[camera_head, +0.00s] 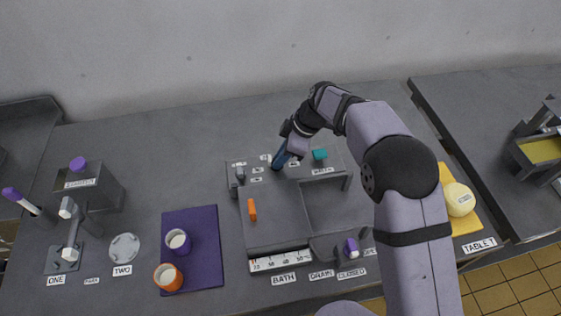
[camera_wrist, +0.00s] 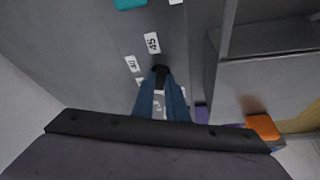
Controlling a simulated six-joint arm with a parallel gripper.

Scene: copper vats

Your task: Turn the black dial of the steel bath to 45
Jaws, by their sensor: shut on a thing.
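The steel bath (camera_head: 262,190) stands mid-table in the head view, with a back panel carrying small number labels. My gripper (camera_head: 278,163) reaches down to that panel, its blue fingers shut. In the wrist view the fingers (camera_wrist: 161,90) close on the black dial (camera_wrist: 161,71), which shows as a dark tip between them. The 45 label (camera_wrist: 152,43) lies just beyond the dial, and the 40 label (camera_wrist: 131,63) is to its left. Most of the dial is hidden by the fingers, so its exact setting cannot be read. The head view hides the dial.
An orange piece (camera_head: 252,210) is on the bath's left side. A purple drain knob (camera_head: 351,248) is at the front. A purple mat (camera_head: 207,222) with two cups lies left.

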